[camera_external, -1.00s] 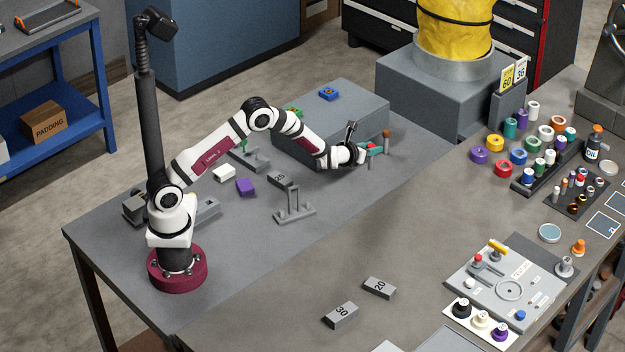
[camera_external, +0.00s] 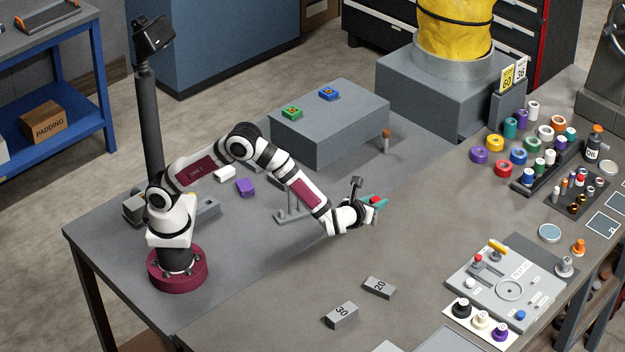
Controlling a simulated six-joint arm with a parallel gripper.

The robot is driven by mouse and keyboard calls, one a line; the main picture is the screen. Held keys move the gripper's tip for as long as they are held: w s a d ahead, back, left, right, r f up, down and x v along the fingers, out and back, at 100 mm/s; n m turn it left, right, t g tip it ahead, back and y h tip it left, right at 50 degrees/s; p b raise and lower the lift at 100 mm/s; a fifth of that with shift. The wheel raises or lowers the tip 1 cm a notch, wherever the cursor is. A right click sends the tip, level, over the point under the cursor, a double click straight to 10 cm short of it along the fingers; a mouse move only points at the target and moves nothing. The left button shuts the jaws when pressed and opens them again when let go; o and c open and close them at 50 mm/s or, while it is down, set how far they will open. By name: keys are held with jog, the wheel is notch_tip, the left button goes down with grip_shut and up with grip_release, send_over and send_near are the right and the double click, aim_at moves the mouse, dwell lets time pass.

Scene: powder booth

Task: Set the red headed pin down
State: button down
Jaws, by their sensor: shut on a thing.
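My gripper (camera_external: 379,204) is shut on the red headed pin (camera_external: 376,199), over the front part of the grey table (camera_external: 250,265). Only the red head shows, between the teal fingertips. The pin's shank is hidden or too small to make out, so I cannot tell whether its lower end touches anything.
A grey block (camera_external: 330,135) with a green and a blue piece on top stands behind. A brown-topped post (camera_external: 386,139) stands at its right. A grey stand (camera_external: 290,215) is partly behind my arm. Blocks marked 20 (camera_external: 379,288) and 30 (camera_external: 341,315) lie in front.

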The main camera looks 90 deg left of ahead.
jog(key=s+d, duration=1.3)
jog(key=d, duration=0.3)
jog(key=s+d+r, duration=0.1)
jog(key=s+d, duration=0.3)
jog(key=s, duration=0.4)
jog(key=s+d+r, duration=0.2)
jog(key=s+d, duration=0.2)
jog(key=s, duration=0.5)
jog(key=w+a+f, duration=0.2)
jog(key=w+f, duration=0.1)
jog(key=w+a+f, duration=0.2)
jog(key=a+f, duration=0.1)
jog(key=f, duration=0.1)
jog(key=w+a+f, duration=0.3)
jog(key=f, duration=0.1)
jog(key=shift+w+f, duration=0.25)
jog(key=shift+w, duration=0.1)
jog(key=shift+f, duration=0.15)
jog(key=c, duration=0.6)
grip_release()
